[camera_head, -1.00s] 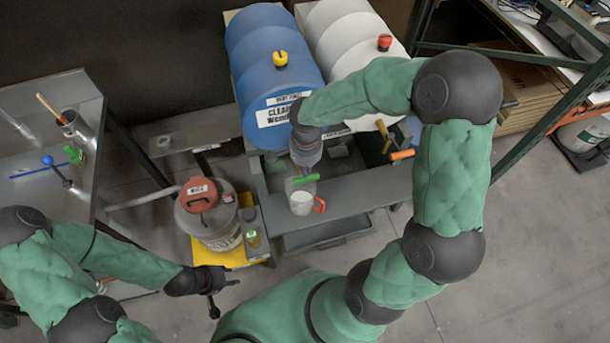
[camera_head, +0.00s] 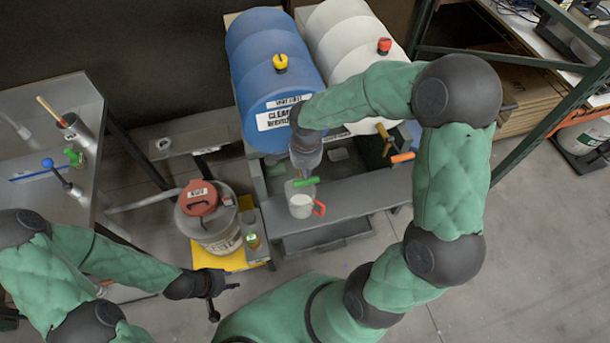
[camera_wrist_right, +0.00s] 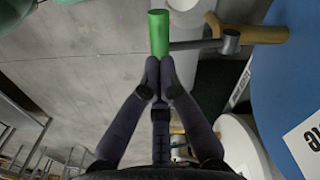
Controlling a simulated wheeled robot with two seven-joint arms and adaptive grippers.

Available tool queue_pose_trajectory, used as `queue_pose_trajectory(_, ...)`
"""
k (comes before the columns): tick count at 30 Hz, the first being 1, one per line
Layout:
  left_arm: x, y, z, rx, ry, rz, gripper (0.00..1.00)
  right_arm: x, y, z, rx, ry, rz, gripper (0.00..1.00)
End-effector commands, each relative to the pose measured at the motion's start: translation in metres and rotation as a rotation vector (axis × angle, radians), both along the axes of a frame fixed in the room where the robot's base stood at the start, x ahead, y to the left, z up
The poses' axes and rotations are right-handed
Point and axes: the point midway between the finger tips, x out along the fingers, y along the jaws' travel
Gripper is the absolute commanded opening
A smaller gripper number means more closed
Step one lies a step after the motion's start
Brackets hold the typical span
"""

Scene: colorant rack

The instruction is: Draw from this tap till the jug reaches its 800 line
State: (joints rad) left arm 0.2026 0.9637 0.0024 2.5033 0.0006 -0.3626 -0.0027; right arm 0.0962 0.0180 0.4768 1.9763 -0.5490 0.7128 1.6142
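The jug (camera_head: 300,207), pale with a red handle, stands upright on the grey shelf below the blue drum (camera_head: 272,75). Its lines and fill level are too small to read. The green tap handle (camera_head: 305,182) shows just above the jug, and also in the right wrist view (camera_wrist_right: 158,33). My right gripper (camera_wrist_right: 160,66) has its fingertips together, right at the near end of the green handle. In the head view the right gripper (camera_head: 305,163) is over the tap and hides its body. My left gripper (camera_head: 226,297) is open and empty, low at the left.
A white drum (camera_head: 345,30) with an orange-handled tap (camera_head: 402,157) stands to the right. A steel bench (camera_head: 50,150) is far left.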

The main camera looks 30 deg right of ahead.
Motion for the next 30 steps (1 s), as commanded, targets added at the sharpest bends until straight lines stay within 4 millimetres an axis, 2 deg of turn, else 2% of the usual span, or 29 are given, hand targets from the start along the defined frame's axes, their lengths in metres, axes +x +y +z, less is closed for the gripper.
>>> queue_pose_trajectory(13, 0.000, 0.000, -0.002, 0.000, 0.000, 0.000, 0.40, 0.000, 0.000, -0.002, 0.000, 0.000, 0.000, 0.00)
queue_pose_trajectory(30, 0.000, 0.000, -0.016, 0.000, 0.000, 0.000, 0.40, 0.000, 0.000, -0.016, 0.000, 0.000, 0.000, 0.00)
